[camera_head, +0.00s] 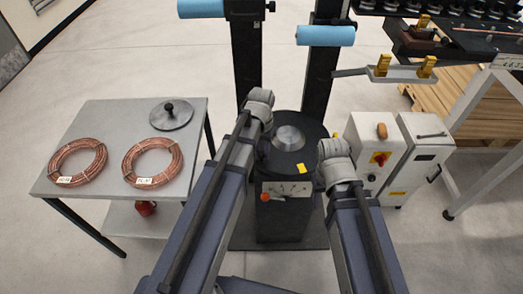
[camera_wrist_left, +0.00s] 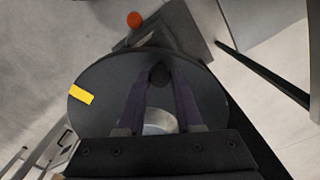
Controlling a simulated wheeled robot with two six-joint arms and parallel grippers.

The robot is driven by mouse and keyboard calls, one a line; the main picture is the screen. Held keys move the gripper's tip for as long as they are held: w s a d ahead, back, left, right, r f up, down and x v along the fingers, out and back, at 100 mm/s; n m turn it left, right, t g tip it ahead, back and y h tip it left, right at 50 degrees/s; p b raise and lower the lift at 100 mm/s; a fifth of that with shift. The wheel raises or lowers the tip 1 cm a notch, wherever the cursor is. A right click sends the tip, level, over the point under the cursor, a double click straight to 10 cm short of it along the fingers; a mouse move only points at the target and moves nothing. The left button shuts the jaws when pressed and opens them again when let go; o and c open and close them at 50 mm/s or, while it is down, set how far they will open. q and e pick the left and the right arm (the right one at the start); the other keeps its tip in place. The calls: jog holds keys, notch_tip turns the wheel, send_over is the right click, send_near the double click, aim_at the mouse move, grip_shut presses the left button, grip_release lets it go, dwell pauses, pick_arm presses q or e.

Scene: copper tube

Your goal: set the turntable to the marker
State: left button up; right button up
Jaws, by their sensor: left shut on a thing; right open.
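The turntable (camera_head: 306,126) is a round black disc with a silver hub (camera_head: 288,138) on a dark pedestal (camera_head: 285,222). A yellow mark (camera_head: 301,168) lies near its front rim; in the left wrist view this mark (camera_wrist_left: 81,95) is at the disc's left. An orange ball (camera_head: 265,197) is on the pedestal's front, beside a pale scale plate (camera_head: 288,190). My left gripper (camera_wrist_left: 160,82) is shut on a dark upright knob (camera_wrist_left: 160,74) on the disc. My right gripper (camera_head: 330,155) is beside the disc's right edge, its fingers mostly hidden.
A grey table (camera_head: 95,120) at left holds two copper coils (camera_head: 78,162) (camera_head: 152,163) and a round lid (camera_head: 171,114). A white control box (camera_head: 376,150) stands close on the right. Posts with blue rollers (camera_head: 325,36) stand behind.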

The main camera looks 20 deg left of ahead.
pick_arm(q)
grip_shut()
dwell(0.9)
